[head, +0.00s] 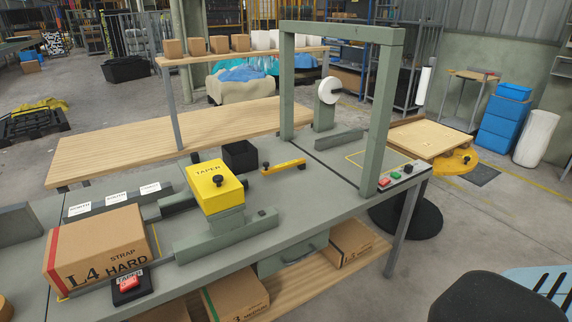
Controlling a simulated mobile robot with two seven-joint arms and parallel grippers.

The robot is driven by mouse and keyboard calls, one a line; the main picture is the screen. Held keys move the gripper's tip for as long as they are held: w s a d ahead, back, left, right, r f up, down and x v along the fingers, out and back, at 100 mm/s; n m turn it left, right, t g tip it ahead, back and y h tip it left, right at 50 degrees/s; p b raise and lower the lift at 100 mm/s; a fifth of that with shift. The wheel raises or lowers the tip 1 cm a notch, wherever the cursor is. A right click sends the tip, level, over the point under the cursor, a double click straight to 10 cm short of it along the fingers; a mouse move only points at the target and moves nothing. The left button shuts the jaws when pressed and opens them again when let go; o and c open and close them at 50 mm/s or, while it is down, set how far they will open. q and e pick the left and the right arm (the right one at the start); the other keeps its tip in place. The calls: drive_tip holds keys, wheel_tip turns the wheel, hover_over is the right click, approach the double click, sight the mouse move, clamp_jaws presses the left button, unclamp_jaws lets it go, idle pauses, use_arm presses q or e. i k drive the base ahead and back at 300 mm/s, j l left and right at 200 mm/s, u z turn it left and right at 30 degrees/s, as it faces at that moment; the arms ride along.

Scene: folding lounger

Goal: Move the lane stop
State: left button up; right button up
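No part carries a readable "lane stop" label. A yellow bar (283,167) with a black knob at each end lies on the grey bench top (330,215), between the yellow TAPER head (217,187) and the green-grey arch (385,110); I cannot tell for sure that it is the lane stop. A cardboard box (98,250) marked "L4 HARD" and "STRAP" sits on the bench at the left, short of the TAPER unit. Neither of my grippers shows in the head view.
A small black bin (240,156) stands behind the TAPER head. A red button on a black box (130,283) is in front of the carton. Red and green buttons (394,176) sit by the arch's right post. A wooden shelf (245,55) with several small boxes stands behind.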

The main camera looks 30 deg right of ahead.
sight(266, 170)
drive_tip(key=i+l, duration=0.1)
drive_tip(key=l, duration=0.35)
drive_tip(key=i+l, duration=0.15)
drive_tip(key=l, duration=0.25)
drive_tip(key=i+l, duration=0.1)
drive_tip(key=l, duration=0.35)
drive_tip(key=i+l, duration=0.1)
drive_tip(key=l, duration=0.3)
drive_tip(key=z, duration=0.05)
